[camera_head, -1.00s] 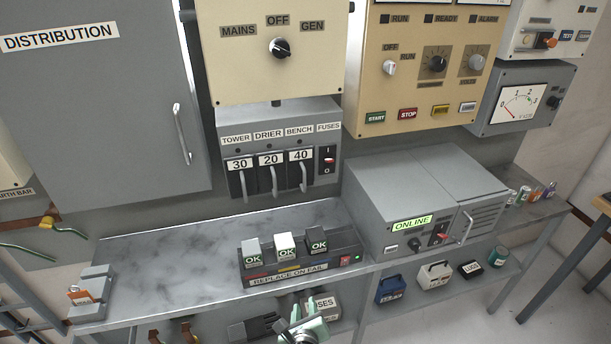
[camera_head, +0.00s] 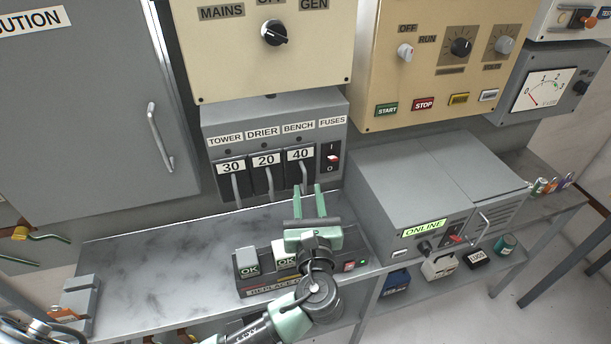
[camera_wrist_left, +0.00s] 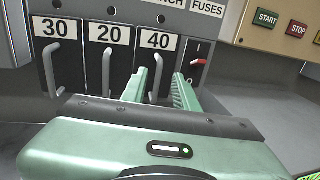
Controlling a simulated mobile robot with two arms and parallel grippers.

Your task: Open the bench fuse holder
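The fuse box (camera_head: 222,124) hangs on the wall with three black holders labelled 30, 20 and 40. The bench fuse holder (camera_head: 301,155), marked 40 under the BENCH label, is at the right of the three; its grey bar handle hangs upright and the holder looks shut. It also shows in the left wrist view (camera_wrist_left: 158,58). My left gripper (camera_head: 310,187) is open and just below and in front of that handle. In the left wrist view its green fingers (camera_wrist_left: 160,77) point at the holder, with the handle between their tips in the picture; contact is not clear. My right gripper is not in view.
A red rocker switch (camera_head: 333,159) sits just right of the bench holder. The drier holder's handle (camera_head: 268,180) is close on the left. Below stand the bench top (camera_head: 150,262) and a block rack labelled OK. A grey ONLINE cabinet (camera_head: 410,185) stands to the right.

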